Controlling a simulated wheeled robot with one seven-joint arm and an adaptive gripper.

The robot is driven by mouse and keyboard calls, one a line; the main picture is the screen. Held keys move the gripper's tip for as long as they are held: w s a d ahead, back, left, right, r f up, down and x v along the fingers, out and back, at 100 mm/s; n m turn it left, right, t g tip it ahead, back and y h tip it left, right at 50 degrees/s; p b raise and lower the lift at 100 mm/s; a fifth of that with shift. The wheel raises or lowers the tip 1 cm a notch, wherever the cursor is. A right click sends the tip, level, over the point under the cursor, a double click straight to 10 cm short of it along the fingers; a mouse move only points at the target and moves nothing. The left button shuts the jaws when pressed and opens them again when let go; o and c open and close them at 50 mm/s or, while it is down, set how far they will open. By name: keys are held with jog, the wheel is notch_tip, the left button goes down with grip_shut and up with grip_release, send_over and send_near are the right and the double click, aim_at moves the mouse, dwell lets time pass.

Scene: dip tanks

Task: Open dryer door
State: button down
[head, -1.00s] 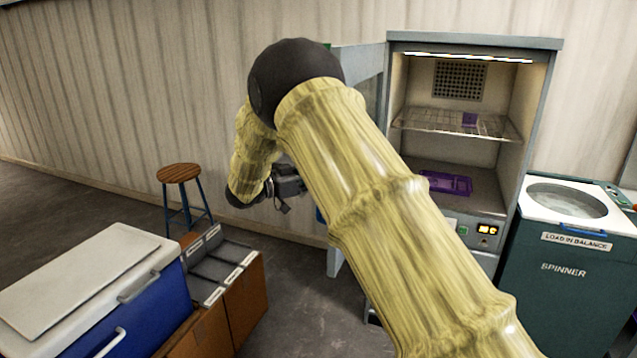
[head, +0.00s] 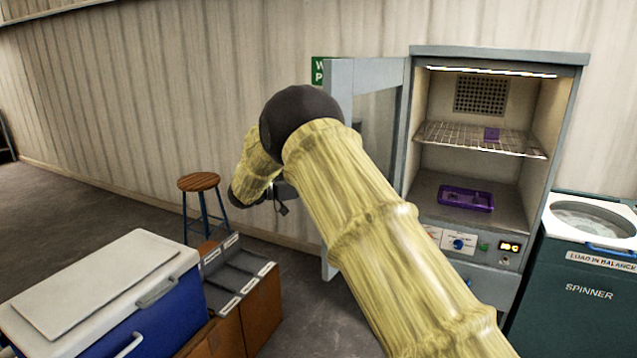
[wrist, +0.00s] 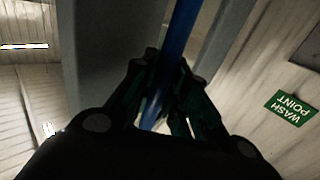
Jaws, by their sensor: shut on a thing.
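The dryer (head: 500,53) is a grey cabinet at the right of the head view, lit inside. Its door (head: 338,115) stands swung open to the left of the cabinet, partly hidden behind my arm. In the wrist view a blue bar handle (wrist: 184,30) runs along the grey door (wrist: 115,35). My gripper (wrist: 162,105) is shut on the blue handle, with a finger on each side of it. In the head view my gripper (head: 284,195) is mostly hidden behind my arm.
Inside the dryer are a wire shelf (head: 460,139) and a purple tray (head: 466,199). A spinner (head: 588,265) stands to the right. A stool (head: 199,183), a blue cooler (head: 170,310) and a box of labelled slots (head: 262,310) stand at the left. Floor is clear beyond the stool.

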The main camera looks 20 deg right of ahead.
jog(key=shift+d+r, duration=0.1)
jog(key=c, duration=1.4)
grip_release()
jog(key=a, duration=1.2)
